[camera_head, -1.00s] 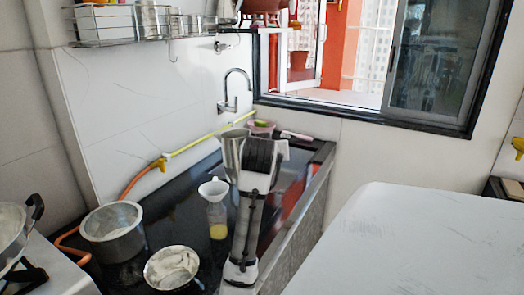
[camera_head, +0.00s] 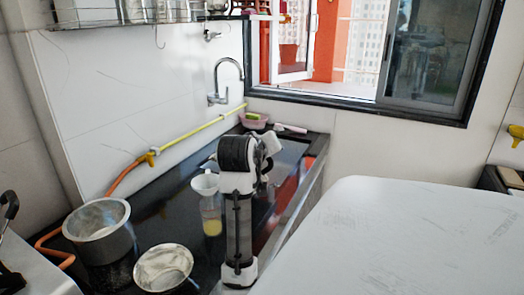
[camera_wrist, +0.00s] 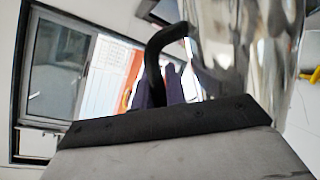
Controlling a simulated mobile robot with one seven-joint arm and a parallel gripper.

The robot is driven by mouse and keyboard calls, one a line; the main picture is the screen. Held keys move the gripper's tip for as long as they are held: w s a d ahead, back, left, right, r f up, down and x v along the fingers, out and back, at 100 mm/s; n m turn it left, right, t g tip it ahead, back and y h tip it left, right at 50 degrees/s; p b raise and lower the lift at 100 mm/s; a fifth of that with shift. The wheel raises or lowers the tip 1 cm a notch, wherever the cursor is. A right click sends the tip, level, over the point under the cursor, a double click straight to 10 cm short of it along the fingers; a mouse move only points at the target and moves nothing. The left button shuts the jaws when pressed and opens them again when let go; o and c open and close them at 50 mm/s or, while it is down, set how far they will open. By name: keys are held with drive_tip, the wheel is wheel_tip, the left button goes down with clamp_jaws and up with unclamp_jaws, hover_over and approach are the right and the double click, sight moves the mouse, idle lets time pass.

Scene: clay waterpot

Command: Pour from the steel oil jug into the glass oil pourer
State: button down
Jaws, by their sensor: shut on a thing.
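The glass oil pourer (camera_head: 211,222) stands upright on the dark counter, with yellow liquid low inside and a white funnel (camera_head: 205,184) in its mouth. My arm stands just to its right in the head view and hides my fingers. The steel oil jug (camera_wrist: 248,45) fills the upper right of the wrist view, shiny, with a black handle (camera_wrist: 160,42). My gripper (camera_wrist: 166,88) is shut on the jug at the handle side. In the head view the jug is almost wholly hidden behind my wrist, so its tilt and spout cannot be told.
A steel pot (camera_head: 100,240) and a steel bowl (camera_head: 163,268) stand left of the pourer. A tap (camera_head: 225,82) and yellow hose (camera_head: 195,134) are along the wall. A pink basin (camera_head: 254,121) is at the back. A white table (camera_head: 400,240) is at right.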

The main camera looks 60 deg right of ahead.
drive_tip(key=shift+r, duration=0.15)
drive_tip(key=shift+w+n+g+p, duration=0.15)
drive_tip(key=shift+n+g+p, duration=0.3)
drive_tip(key=shift+p, duration=0.2)
drive_tip(key=shift+f, duration=0.2)
drive_tip(key=shift+w+a+r+n+g+h+p, duration=0.25)
drive_tip(key=shift+n+p, duration=0.2)
drive_tip(key=shift+p, duration=0.7)
drive_tip(key=shift+w+r+n+g+h+p, duration=0.15)
drive_tip(key=shift+w+n+g+h+p, duration=0.2)
drive_tip(key=shift+p, duration=0.75)
idle(4.8)
